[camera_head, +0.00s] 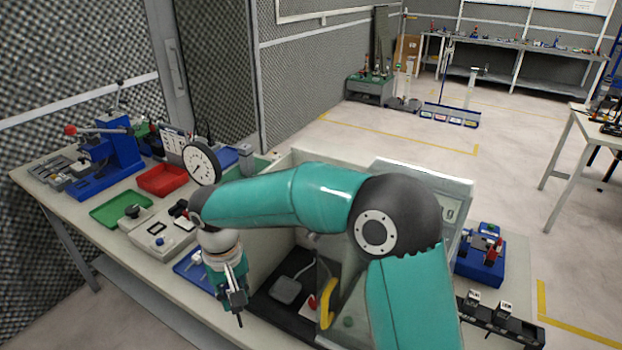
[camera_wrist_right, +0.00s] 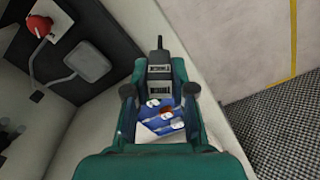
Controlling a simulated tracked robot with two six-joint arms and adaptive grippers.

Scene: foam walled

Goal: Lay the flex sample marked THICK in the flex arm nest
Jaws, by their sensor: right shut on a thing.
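My right gripper (camera_head: 236,298) reaches over the front of the bench, beside the open light-coloured box. It is shut, and a thin dark piece (camera_head: 240,321) sticks out past its fingertips. In the right wrist view the gripper (camera_wrist_right: 160,72) shows with the same piece (camera_wrist_right: 160,43) at its tip. I cannot read any THICK marking on it. A blue tray (camera_head: 180,267) with small white pieces lies left of the gripper; it also shows through the gripper linkage in the wrist view (camera_wrist_right: 150,108). I cannot make out the flex arm nest. My left gripper is not in view.
The box (camera_head: 272,240) holds a grey pad (camera_head: 286,290), a red knob (camera_head: 312,301) and a yellow handle (camera_head: 327,304). A dial gauge (camera_head: 201,164), red tray (camera_head: 162,180), green tray (camera_head: 120,209) and blue press (camera_head: 108,160) crowd the left. A blue fixture (camera_head: 481,262) stands right.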

